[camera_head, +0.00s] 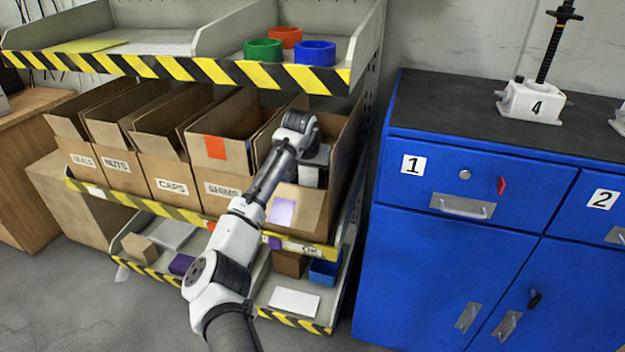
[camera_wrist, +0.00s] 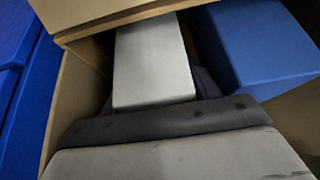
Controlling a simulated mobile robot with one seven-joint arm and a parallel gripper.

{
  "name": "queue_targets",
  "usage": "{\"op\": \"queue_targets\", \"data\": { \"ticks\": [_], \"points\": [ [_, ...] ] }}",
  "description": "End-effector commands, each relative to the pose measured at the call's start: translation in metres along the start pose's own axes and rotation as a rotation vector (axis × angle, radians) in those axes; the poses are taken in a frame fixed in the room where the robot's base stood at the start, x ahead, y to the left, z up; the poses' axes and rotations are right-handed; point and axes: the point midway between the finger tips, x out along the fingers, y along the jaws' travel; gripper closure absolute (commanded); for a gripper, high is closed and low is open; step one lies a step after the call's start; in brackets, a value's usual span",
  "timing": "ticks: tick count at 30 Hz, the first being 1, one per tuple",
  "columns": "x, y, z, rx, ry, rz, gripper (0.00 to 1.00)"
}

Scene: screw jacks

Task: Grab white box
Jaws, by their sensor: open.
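The white box (camera_wrist: 152,62) shows in the wrist view, inside an open cardboard bin (camera_wrist: 75,80), straight beyond my gripper (camera_wrist: 160,118). The near end of the white box meets or is hidden by the dark edge of my gripper; I cannot tell whether they touch. In the head view my gripper (camera_head: 314,158) reaches down into the rightmost cardboard bin (camera_head: 318,212) on the middle shelf. A pale patch shows beneath it there, but I cannot tell box from gripper. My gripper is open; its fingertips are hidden.
A blue object (camera_wrist: 260,45) lies right of the white box. Bins labelled CAPS (camera_head: 172,185) and SHIMS (camera_head: 222,190) stand left of my arm. The striped upper shelf (camera_head: 205,72) overhangs the bins. A blue cabinet (camera_head: 450,255) stands on the right.

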Motion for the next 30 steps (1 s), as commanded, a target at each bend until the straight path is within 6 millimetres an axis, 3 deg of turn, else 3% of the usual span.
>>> {"op": "queue_targets", "data": {
  "ticks": [3,14,23,30],
  "points": [
    [0.000,0.000,0.000,0.000,0.000,0.000,0.40],
    [-0.001,0.000,-0.001,0.000,0.002,0.000,0.86],
    [-0.003,0.000,-0.002,0.001,0.002,0.000,0.86],
    [-0.018,0.002,-0.012,0.000,0.003,0.001,0.86]
  ]
}}
